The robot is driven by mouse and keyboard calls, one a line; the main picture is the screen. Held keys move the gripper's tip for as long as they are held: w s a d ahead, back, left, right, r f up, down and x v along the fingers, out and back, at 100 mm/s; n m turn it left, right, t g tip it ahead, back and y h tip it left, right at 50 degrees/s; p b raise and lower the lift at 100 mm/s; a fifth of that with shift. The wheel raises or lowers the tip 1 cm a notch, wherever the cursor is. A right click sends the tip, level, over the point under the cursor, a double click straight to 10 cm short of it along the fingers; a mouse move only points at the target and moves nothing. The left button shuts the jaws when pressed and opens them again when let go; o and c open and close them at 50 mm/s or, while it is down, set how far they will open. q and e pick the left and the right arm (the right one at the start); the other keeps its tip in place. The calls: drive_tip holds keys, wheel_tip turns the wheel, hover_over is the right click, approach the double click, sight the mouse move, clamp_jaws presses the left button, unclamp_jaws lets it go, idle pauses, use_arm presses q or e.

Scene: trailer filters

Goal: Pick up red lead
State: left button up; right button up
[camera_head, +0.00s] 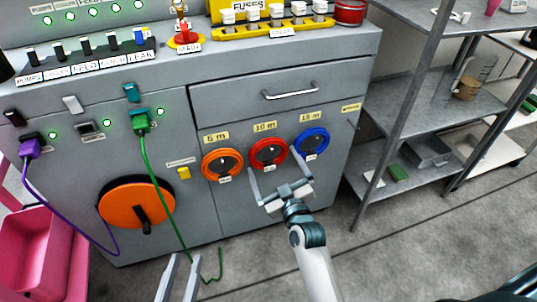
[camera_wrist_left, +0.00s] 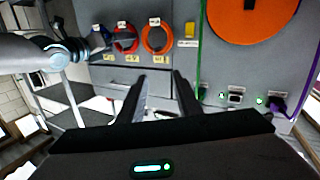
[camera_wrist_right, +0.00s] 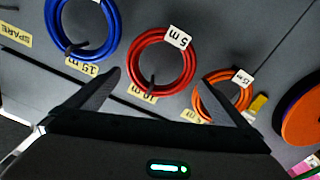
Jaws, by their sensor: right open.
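The red lead (camera_head: 256,155) is a coil hanging on the grey cabinet front, between an orange coil (camera_head: 208,164) and a blue coil (camera_head: 299,143). In the right wrist view the red lead (camera_wrist_right: 190,72) is upside down, around a dark peg, with a white tag. My right gripper (camera_head: 271,159) is open and empty, its fingers pointing at the cabinet just in front of the red lead, spread to either side of it. I cannot tell whether they touch it. My left gripper (camera_head: 184,258) is open and empty, low and left of the coils. The red lead also shows in the left wrist view (camera_wrist_left: 117,37).
A drawer (camera_head: 280,92) with a handle is above the coils. An orange dial (camera_head: 118,204) and a hanging green cable (camera_head: 152,175) are left of them. A purple cable (camera_head: 29,148) is plugged in further left. Metal shelving (camera_head: 405,100) stands at right.

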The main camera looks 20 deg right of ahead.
use_arm(q)
drive_tip(key=shift+s+d+r+t, duration=0.15)
drive_tip(key=shift+r+t, duration=0.25)
drive_tip(key=shift+r, duration=0.3)
drive_tip(key=shift+s+d+r+t, duration=0.1)
drive_tip(key=shift+r+t, duration=0.3)
drive_tip(key=shift+r, duration=0.25)
use_arm(e)
drive_tip(key=shift+w+f, duration=0.1)
drive_tip(key=shift+w, duration=1.7)
drive_tip(key=shift+a, duration=0.1)
use_arm(q)
drive_tip(key=shift+w, duration=0.1)
use_arm(e)
drive_tip(key=c, duration=0.9)
